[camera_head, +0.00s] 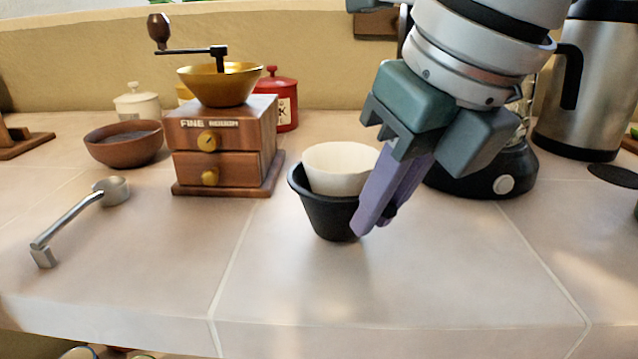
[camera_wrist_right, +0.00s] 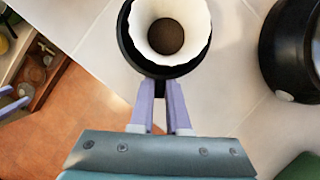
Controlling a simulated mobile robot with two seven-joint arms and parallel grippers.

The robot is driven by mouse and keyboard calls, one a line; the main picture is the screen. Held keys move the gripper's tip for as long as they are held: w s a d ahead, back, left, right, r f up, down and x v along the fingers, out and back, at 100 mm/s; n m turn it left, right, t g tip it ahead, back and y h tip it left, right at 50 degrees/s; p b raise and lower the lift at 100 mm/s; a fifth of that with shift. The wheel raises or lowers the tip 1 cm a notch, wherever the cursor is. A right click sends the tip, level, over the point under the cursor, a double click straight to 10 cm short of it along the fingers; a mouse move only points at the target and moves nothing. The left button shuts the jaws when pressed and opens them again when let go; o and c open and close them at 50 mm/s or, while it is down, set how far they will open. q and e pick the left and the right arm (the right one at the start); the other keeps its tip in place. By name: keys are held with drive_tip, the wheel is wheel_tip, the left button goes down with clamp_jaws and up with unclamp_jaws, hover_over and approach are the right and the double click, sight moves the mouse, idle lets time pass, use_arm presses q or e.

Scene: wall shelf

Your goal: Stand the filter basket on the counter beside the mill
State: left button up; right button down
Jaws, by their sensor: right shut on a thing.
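The filter basket (camera_head: 325,215) is a black tapered cup with a white paper filter (camera_head: 340,168) inside, right of the mill and apart from it. In the right wrist view the basket (camera_wrist_right: 127,50) holds the white filter with dark brown stuff at its bottom. My right gripper (camera_head: 366,222) is shut on the basket's near right side. The basket is about upright; I cannot tell whether its base touches the counter. The wooden mill (camera_head: 225,140) has a brass bowl and a crank. At the right wrist view's left edge, lavender fingers show, seemingly my left gripper (camera_wrist_right: 14,98).
The tiled counter (camera_head: 280,280) is clear in front of the mill and basket. A silver scoop (camera_head: 75,215) lies at left. A brown bowl (camera_head: 125,146) and a red canister (camera_head: 283,100) stand near the mill. A black-based appliance (camera_head: 480,175) and steel jug (camera_head: 595,90) stand right.

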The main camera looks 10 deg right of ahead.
drive_tip(key=shift+f, duration=0.45)
idle(0.3)
drive_tip(key=c, duration=0.8)
unclamp_jaws()
drive_tip(key=shift+p+v, duration=1.2)
drive_tip(key=shift+v, duration=3.8)
